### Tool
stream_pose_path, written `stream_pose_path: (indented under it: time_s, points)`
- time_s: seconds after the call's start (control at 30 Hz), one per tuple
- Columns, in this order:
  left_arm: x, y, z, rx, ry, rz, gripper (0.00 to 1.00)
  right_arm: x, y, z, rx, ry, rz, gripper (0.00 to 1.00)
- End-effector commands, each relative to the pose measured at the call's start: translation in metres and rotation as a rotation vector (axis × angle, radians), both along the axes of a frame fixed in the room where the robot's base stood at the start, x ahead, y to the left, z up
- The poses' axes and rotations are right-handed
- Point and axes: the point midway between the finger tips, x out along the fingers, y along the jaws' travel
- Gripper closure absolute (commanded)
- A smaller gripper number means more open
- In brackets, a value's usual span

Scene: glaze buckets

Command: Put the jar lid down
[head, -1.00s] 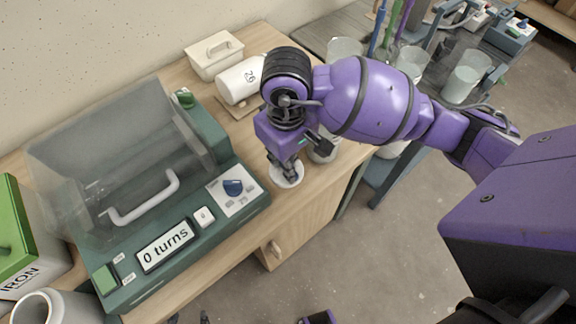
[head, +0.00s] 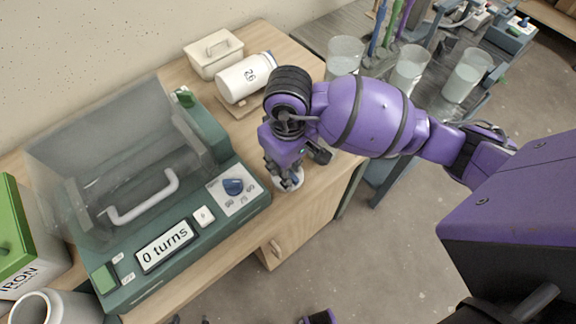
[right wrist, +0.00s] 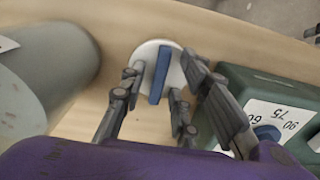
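The jar lid (right wrist: 143,52) is a round white disc with a raised blue bar handle (right wrist: 161,75). It appears to lie flat on the wooden bench top near the front edge, right of the green machine. In the head view the lid (head: 290,183) is partly hidden by my right gripper (head: 284,180). In the right wrist view my right gripper (right wrist: 163,78) has its fingers spread on either side of the blue handle, with gaps. Dark tips (head: 190,319) at the bottom edge of the head view may be my left gripper; their state is unclear.
The green machine (head: 238,175) with clear cover and "0 turns" display stands left. A grey cylinder (right wrist: 45,75) stands close beside the lid. Glass beakers (head: 345,52) are at the back right.

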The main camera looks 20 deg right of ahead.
Motion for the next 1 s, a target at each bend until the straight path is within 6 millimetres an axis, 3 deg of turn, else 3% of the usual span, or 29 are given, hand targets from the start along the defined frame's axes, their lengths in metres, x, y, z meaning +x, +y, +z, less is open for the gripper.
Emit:
stream_pose_path:
  time_s: [0.27, 0.7, 1.0]
  points:
    - [0.008, -0.001, 0.007, -0.001, -0.016, -0.001, 0.6, 0.001, 0.001, 0.009, 0.001, -0.004, 0.001, 0.71]
    - [0.006, 0.0, 0.005, -0.001, -0.014, -0.001, 0.6, 0.001, 0.0, 0.095, 0.0, -0.005, 0.003, 0.71]
    - [0.003, 0.0, 0.004, -0.001, -0.007, 0.001, 0.6, 0.001, 0.001, 0.124, 0.0, -0.001, 0.001, 0.71]
